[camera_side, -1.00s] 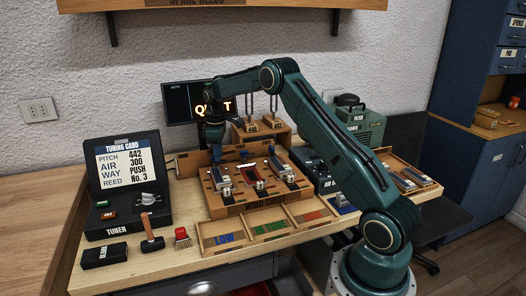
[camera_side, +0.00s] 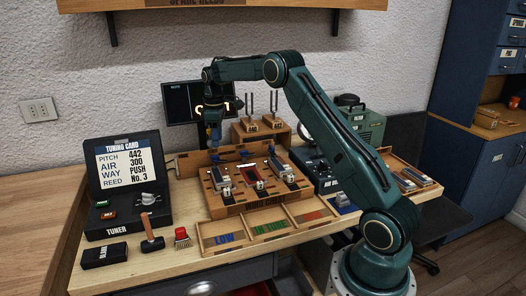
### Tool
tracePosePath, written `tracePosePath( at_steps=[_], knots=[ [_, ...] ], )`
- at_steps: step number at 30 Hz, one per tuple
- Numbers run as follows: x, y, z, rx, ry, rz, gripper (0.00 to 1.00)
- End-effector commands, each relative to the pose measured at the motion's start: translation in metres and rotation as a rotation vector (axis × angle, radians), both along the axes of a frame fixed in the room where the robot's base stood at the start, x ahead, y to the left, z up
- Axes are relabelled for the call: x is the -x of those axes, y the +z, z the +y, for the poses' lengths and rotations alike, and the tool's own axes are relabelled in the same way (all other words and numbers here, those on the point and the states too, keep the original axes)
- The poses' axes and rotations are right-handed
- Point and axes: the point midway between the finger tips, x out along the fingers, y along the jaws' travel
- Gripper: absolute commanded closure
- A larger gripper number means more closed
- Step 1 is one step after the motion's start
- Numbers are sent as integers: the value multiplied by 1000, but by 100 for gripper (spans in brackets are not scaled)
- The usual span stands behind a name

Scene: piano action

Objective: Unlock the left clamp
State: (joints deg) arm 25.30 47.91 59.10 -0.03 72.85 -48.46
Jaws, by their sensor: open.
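The wooden fixture (camera_side: 252,209) stands mid-bench with metal-and-white pieces at its left (camera_side: 222,181) and right (camera_side: 281,172) and a red piece between them. Small blue parts, one at the left (camera_side: 215,156), stand along its back edge. The left clamp seems to be among the parts on the left side, but which part it is and whether it is locked are too small to tell. My gripper (camera_side: 214,144) points down above the fixture's back left, apart from it, open, with nothing seen in it.
A tuner with a card (camera_side: 124,165) stands at the left, with a hammer (camera_side: 152,240) and red brush (camera_side: 182,238) before it. A sorting tray (camera_side: 237,246) lies in front of the fixture. Tuning forks (camera_side: 262,106) and a dark display (camera_side: 176,104) stand behind.

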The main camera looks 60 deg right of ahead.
Motion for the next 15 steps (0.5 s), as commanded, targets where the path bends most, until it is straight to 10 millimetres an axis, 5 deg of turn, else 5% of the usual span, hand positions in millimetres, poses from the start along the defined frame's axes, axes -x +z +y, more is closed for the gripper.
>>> tracePosePath(
  at_steps=[9,15],
  knots=[
    [-1,54,0,2,1,-5,60],
    [-1,72,0,2,1,-4,60]
  ],
)
